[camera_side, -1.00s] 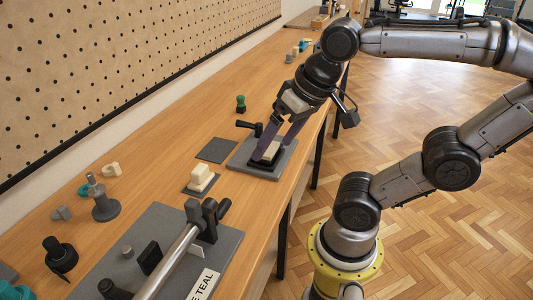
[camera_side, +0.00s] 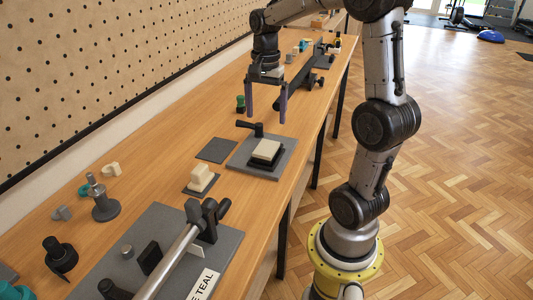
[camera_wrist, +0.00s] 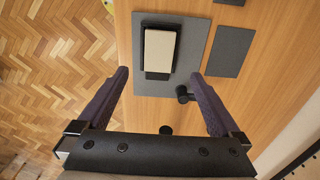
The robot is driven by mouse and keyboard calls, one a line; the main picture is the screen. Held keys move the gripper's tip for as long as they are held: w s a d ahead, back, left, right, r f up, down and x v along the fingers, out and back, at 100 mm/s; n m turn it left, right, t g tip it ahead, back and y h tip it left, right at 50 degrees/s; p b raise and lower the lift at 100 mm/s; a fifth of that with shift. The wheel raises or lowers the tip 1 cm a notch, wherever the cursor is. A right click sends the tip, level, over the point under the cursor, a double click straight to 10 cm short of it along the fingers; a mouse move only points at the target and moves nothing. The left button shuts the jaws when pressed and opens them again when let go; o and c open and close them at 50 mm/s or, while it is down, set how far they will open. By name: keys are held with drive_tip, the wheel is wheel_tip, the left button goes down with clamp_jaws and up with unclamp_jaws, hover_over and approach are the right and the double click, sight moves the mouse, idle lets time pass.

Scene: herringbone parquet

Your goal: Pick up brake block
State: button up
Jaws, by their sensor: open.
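A cream rectangular block (camera_side: 267,149) sits on a black seat on a grey plate (camera_side: 245,163) with a black lever (camera_side: 250,127). It also shows in the wrist view (camera_wrist: 160,52). A second, stepped cream block (camera_side: 200,178) stands on a small dark mat to the left. I cannot tell from looks which is the brake block. My gripper (camera_side: 266,116) is open and empty, raised beyond the grey plate. In the wrist view its dark purple fingers (camera_wrist: 160,78) are wide apart, with the seated block ahead between their lines and not touched.
An empty dark mat (camera_side: 216,150) lies beside the plate. A larger grey fixture (camera_side: 165,220) with a metal bar is nearer the camera. A green-topped peg (camera_side: 240,104) stands near my gripper. A grey post (camera_side: 103,203) and small parts stand at left.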

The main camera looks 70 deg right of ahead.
sight(266, 147)
wheel_tip(266, 147, down, 10)
drive_tip(key=shift+s+f, duration=0.1)
drive_tip(key=shift+f, duration=0.1)
idle(0.3)
clamp_jaws()
idle(0.4)
